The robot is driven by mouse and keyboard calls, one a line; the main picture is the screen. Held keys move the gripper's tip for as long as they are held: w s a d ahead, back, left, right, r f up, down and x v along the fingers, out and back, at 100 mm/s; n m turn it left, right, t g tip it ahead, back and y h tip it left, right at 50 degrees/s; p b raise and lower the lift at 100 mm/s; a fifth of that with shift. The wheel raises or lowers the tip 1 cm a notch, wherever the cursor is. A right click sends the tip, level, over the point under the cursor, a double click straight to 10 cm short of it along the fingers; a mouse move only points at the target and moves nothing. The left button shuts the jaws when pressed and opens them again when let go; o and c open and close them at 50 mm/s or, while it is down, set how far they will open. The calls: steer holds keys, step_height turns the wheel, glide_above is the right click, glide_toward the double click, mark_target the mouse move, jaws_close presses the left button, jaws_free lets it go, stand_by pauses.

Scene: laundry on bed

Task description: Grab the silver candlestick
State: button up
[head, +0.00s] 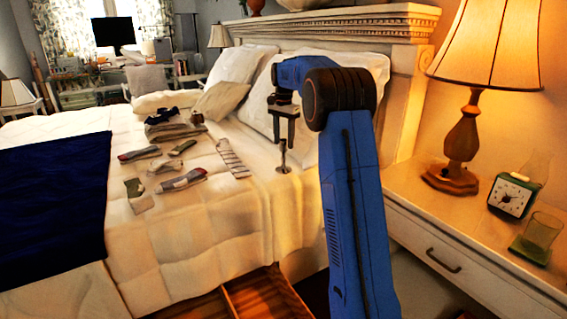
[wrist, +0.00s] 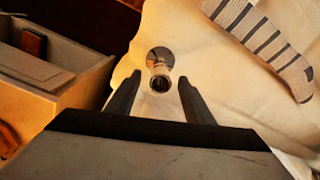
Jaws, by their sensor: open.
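The silver candlestick (head: 283,160) stands upright on the bed's cream cover, near the bed's side edge. It also shows from above in the wrist view (wrist: 160,72), with its round base and hollow top. My gripper (head: 284,128) is above it, pointing down. In the wrist view my gripper (wrist: 158,90) is open, with one finger on each side of the candlestick's top in the picture. The jaws hold nothing. I cannot tell how far below the fingertips the top of the candlestick is.
A striped sock (head: 232,158) lies left of the candlestick, with several more socks and folded clothes (head: 172,130) beyond. Pillows (head: 240,65) lie behind. The nightstand (head: 480,255) at right holds a lamp (head: 462,140), a clock (head: 511,196) and a glass (head: 540,235). An open drawer (head: 262,295) is below the bed.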

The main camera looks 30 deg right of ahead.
steer(key=shift+f, duration=0.8)
jaws_close()
